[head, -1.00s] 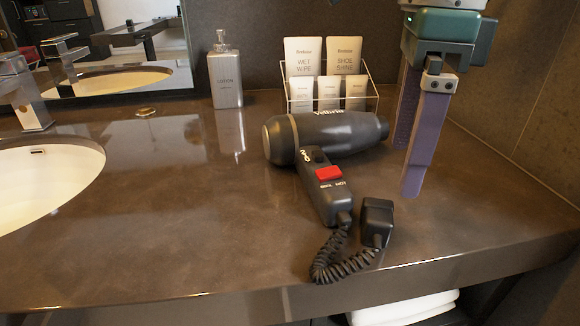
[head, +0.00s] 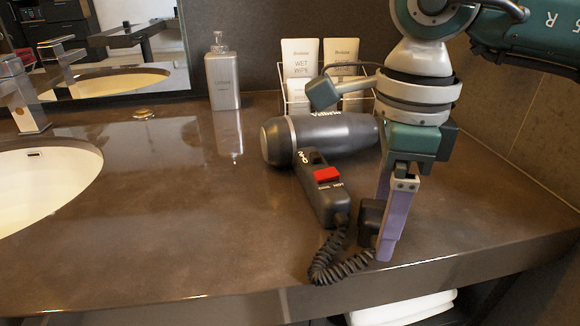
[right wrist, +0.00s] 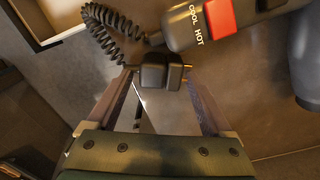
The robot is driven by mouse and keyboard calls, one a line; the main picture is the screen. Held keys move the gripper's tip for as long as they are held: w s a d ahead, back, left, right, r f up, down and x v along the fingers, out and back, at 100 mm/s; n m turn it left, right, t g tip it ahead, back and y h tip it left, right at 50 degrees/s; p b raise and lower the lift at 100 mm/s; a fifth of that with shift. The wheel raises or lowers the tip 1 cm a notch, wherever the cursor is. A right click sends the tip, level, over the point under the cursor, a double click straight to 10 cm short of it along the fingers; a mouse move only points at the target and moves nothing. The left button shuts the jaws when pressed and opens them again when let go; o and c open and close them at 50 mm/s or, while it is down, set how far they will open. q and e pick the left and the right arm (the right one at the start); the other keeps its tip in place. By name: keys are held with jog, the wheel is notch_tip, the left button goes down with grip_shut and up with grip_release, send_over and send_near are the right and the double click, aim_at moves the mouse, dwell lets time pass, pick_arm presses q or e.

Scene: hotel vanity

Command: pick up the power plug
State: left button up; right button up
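The power plug (head: 370,222) is a black block at the end of a coiled black cord (head: 335,268), lying on the counter near its front edge. My right gripper (head: 386,245) points down at the plug, and its purple fingers partly cover the plug's right side in the head view. In the right wrist view the plug (right wrist: 158,72) shows between the tips of the spread fingers (right wrist: 160,85), its prongs toward the right. A gap shows between the fingers, and I cannot tell whether either touches the plug. My left gripper is not in view.
A dark hair dryer (head: 325,140) with a red switch lies behind the plug, joined to the cord. A rack of packets (head: 300,62) and a lotion bottle (head: 223,78) stand at the back. The sink (head: 40,180) is at left. The counter's middle is clear.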

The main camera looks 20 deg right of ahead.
grip_shut()
dwell(0.5)
